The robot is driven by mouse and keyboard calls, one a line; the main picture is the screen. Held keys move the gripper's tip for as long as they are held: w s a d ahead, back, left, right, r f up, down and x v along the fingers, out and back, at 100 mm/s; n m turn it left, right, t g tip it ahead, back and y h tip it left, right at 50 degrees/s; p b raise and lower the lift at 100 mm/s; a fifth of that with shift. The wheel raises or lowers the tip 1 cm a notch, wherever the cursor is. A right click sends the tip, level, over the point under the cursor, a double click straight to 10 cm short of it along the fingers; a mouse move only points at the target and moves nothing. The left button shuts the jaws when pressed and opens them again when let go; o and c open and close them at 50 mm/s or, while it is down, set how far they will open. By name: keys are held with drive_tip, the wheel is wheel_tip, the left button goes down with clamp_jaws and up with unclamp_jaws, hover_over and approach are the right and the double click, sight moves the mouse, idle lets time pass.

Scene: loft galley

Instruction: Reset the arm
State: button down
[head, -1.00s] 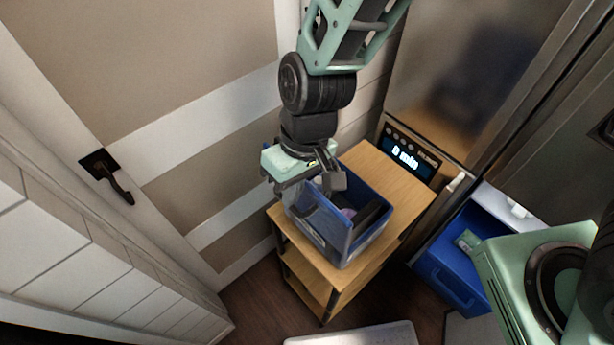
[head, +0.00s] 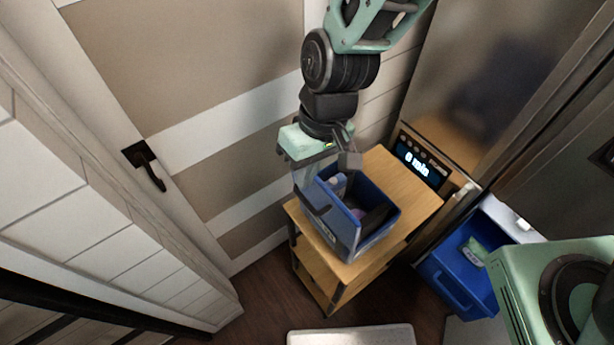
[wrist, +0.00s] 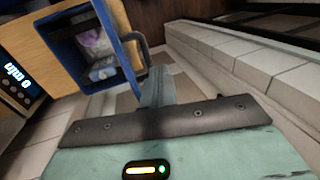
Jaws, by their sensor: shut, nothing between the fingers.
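My arm hangs down from the top centre of the head view. My gripper (head: 330,168) is shut and empty, above the left rear side of a blue bin (head: 378,238) on a wooden cart. In the wrist view my gripper (wrist: 156,80) points past the bin's side. The bin (wrist: 72,48) holds a purple-and-white packet (wrist: 95,45) and other items that are partly hidden. I cannot tell whether the gripper touches the bin's rim.
The wooden cart (head: 405,185) stands against a wall and a steel appliance with a lit display (head: 418,163). A second blue container (head: 450,275) with a green packet (head: 474,252) is at right. A door with a black handle (head: 146,165) is at left. Dark floor (head: 265,295) is free in front.

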wheel_tip(320, 180, up, 3)
drive_tip(key=shift+a+r+p, duration=0.1)
drive_tip(key=shift+a+p, duration=0.05)
drive_tip(key=shift+p, duration=0.6)
drive_tip(key=shift+s, duration=0.1)
drive_tip(key=s+d+f+h+b, duration=0.1)
drive_tip(key=s+d+f+b, duration=0.2)
drive_tip(key=b, duration=0.6)
drive_tip(key=s+d+f+n+t+b, duration=0.1)
drive_tip(key=s+d+f+b, duration=0.2)
drive_tip(key=s+d+b, duration=0.3)
drive_tip(key=d+b, duration=0.3)
drive_tip(key=d, duration=0.1)
drive_tip(key=shift+s+f+t+h+b, duration=0.3)
drive_tip(key=shift+s+h+b, duration=0.1)
